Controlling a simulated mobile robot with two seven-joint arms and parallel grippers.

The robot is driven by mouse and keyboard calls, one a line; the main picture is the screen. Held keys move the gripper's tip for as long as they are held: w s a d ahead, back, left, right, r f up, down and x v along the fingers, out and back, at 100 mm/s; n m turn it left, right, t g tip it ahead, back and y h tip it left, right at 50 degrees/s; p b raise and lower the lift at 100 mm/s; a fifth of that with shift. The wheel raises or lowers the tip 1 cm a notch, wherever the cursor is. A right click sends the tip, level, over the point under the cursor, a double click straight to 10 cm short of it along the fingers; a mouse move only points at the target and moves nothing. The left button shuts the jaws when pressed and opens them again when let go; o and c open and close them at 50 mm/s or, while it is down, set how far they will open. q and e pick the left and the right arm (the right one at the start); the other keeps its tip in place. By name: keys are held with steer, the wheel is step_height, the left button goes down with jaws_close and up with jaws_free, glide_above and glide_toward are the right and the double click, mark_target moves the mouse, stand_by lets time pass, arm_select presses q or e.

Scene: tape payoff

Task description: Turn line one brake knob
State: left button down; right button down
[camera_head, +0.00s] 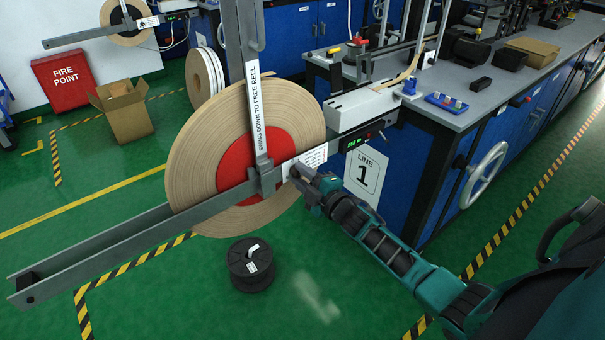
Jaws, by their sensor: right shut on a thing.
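The line one reel (205,145) is a large roll of tan tape with a red hub (232,168), standing upright on a grey arm (110,247). My right gripper (298,174) reaches in from the lower right to the right side of the reel, by a white label plate (312,155). It is shut on a small grey part there, which I take as the brake knob; the jaws mostly hide it. The knob's turn angle cannot be told. My left gripper is not in view.
The line one sign (366,176) hangs on the blue bench behind my right arm. A black weight (250,266) stands on the floor below. A cardboard box (124,112) is at the back left.

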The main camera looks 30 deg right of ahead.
steer(key=m, duration=0.2)
steer(key=shift+m+p, duration=0.35)
steer(key=shift+m, duration=0.05)
steer(key=shift+m+p, duration=0.55)
steer(key=shift+m, duration=5.45)
steer(key=c, duration=0.8)
jaws_free()
steer(key=shift+c, duration=0.2)
steer(key=shift+s, duration=0.15)
